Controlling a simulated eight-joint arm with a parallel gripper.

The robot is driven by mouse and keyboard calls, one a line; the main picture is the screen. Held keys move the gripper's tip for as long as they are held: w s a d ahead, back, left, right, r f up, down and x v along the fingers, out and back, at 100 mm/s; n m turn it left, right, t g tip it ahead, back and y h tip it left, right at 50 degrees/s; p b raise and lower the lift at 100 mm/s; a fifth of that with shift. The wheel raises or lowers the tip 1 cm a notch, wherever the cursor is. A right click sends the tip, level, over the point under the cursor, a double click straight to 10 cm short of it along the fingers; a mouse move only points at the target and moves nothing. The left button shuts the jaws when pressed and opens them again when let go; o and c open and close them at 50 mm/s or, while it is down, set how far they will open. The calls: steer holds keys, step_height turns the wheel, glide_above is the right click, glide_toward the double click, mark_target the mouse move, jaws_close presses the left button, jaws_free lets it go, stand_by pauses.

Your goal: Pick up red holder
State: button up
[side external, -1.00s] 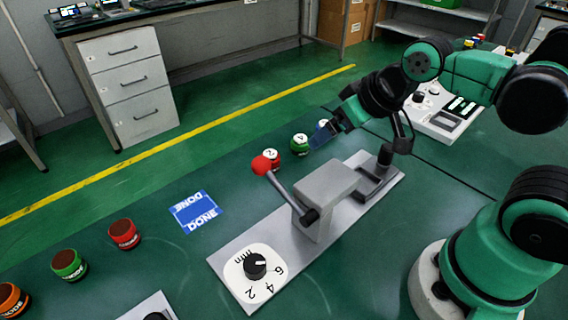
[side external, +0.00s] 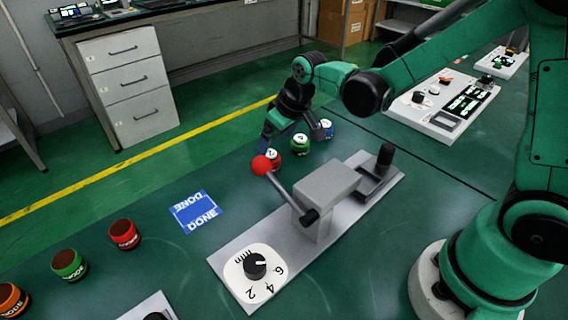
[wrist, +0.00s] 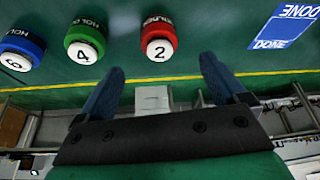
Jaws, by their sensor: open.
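The red holder (wrist: 157,30) has a white top marked 2 and shows near the top middle of the wrist view, roughly between and beyond my fingertips. In the side view the red holder (side external: 275,165) stands on the green table, partly hidden by the red lever knob and my gripper. My gripper (side external: 269,141) is just above and beside it there. In the wrist view my gripper (wrist: 161,66) has two blue fingers spread wide with nothing between them. Whether a finger touches the holder cannot be told.
A green holder marked 4 (wrist: 86,38) and a blue holder (wrist: 22,48) stand in a row beside the red one. A grey lever device (side external: 325,190) with a red knob (side external: 261,166) is close in front. A blue DONE mat (side external: 196,211) lies left, with clear table around it.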

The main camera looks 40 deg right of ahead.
mark_target(270, 152)
steer(key=shift+x, duration=2.65)
jaws_close()
steer(key=shift+r, duration=0.15)
